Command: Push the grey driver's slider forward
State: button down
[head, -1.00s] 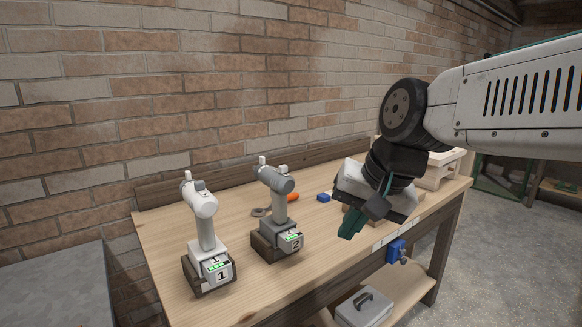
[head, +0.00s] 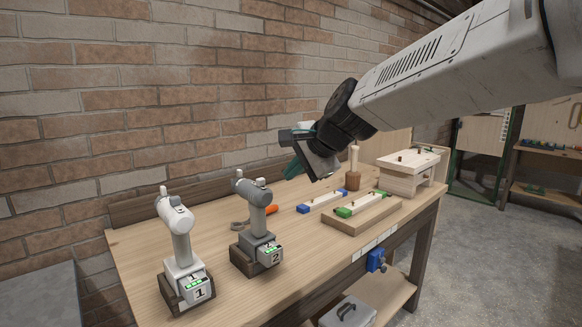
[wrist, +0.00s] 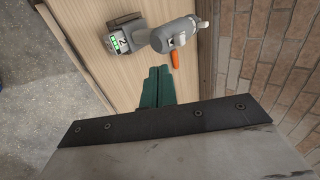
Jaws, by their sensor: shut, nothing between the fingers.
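The grey driver (head: 255,222), labelled 2, stands upright in a dark holder on the bench; a small knob shows on top of its head. The lighter driver (head: 180,245), labelled 1, stands to its left. My gripper (head: 291,170) is above the bench, to the right of the grey driver's head and apart from it. In the wrist view its green fingers (wrist: 157,88) are together and empty, and the grey driver (wrist: 172,36) lies beyond them. I cannot make out the slider's position.
A wooden board (head: 362,215) with a green-ended piece, a wooden mallet (head: 354,170) and a small wooden stand (head: 408,172) are to the right. A brick wall (head: 130,110) runs behind the bench.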

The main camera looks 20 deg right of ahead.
aim_at(261, 179)
jog(key=x, duration=0.3)
jog(key=w+r+x, duration=0.1)
jog(key=x, duration=0.4)
jog(key=shift+w+a, duration=0.3)
jog(key=shift+w, duration=0.05)
jog(key=shift+w+a, duration=0.1)
jog(key=shift+w, duration=0.3)
jog(key=shift+r, duration=0.1)
jog(key=shift+w+a, duration=0.2)
jog(key=shift+w, duration=0.4)
jog(key=shift+w+a, duration=0.2)
jog(key=shift+w, duration=0.4)
jog(key=shift+s, duration=0.1)
jog(key=s, duration=0.1)
jog(key=s+d, duration=0.1)
jog(key=s, duration=0.2)
jog(key=shift+s+d+r, duration=0.3)
jog(key=shift+d+r, duration=0.05)
jog(key=shift+r, duration=0.05)
jog(key=v, duration=0.8)
jog(key=shift+s+r, duration=0.25)
